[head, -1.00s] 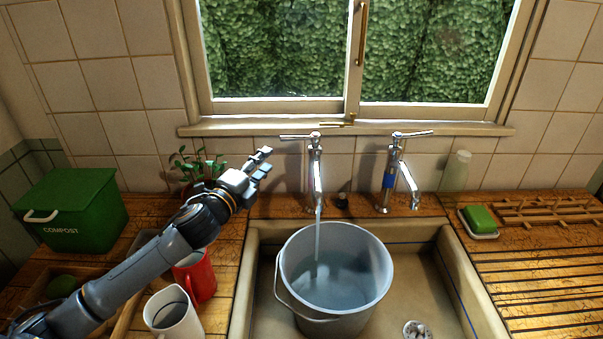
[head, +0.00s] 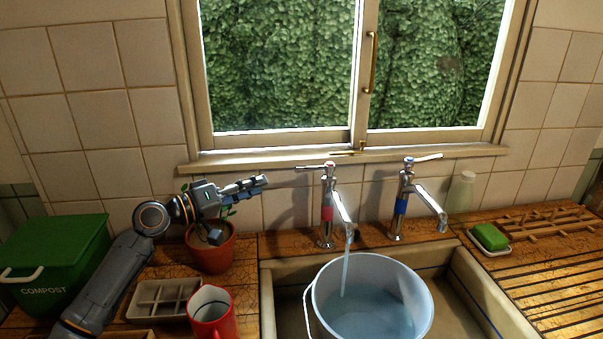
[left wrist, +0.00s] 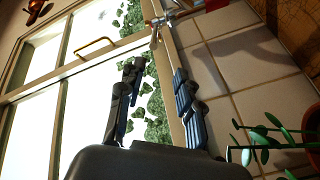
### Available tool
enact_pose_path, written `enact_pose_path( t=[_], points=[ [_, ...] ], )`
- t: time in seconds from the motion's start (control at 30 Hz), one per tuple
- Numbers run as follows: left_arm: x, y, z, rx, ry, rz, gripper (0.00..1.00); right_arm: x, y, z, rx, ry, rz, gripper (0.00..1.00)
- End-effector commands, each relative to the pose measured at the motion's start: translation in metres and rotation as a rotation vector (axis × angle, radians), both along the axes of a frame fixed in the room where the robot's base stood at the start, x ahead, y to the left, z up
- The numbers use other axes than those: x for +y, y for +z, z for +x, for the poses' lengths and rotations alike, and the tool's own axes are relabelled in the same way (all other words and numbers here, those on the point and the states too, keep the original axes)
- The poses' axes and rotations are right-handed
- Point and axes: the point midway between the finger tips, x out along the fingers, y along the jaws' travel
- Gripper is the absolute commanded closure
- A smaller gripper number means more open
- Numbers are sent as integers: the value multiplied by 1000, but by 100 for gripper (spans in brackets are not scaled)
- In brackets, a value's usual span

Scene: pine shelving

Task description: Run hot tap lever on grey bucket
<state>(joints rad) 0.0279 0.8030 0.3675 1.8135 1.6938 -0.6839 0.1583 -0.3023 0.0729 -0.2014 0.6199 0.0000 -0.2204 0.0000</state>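The hot tap (head: 327,212) with the red band stands behind the sink, left of the blue-banded tap. Its lever (head: 312,168) points left, and water runs from its spout. The stream (head: 345,272) falls into the grey bucket (head: 378,270), which stands in the sink and holds water. My left gripper (head: 264,182) is left of the lever, a little lower in the picture, with a gap between them. In the left wrist view my left gripper (left wrist: 156,72) has its fingers apart with nothing between them; the tap (left wrist: 158,25) shows beyond. My right gripper is not in view.
A potted plant (head: 212,250) stands under my left gripper. A red mug (head: 213,310), a grey divided tray (head: 160,298) and a green compost bin (head: 55,258) are at left. The blue-banded tap (head: 400,205), a glass (head: 461,190) and green soap (head: 490,236) are at right.

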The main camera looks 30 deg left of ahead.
Motion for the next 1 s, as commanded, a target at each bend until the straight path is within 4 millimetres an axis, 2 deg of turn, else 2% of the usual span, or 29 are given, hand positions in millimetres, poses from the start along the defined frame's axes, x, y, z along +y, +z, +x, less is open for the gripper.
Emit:
enact_pose_path(
  t=[0.13, 0.27, 0.7, 0.83, 1.0],
  points=[
    [-1, 7, 0, 3, -17, -70, 65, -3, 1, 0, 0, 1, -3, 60],
    [-6, 10, 11, 3, -19, -73, 65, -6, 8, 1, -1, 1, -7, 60],
    [-44, 11, 90, 2, -17, -71, 65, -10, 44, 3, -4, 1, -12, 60],
    [-52, 10, 108, 2, -17, -70, 65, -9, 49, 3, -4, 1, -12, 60],
    [-58, 7, 120, 4, -16, -68, 65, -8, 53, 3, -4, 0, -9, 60]
  ],
)
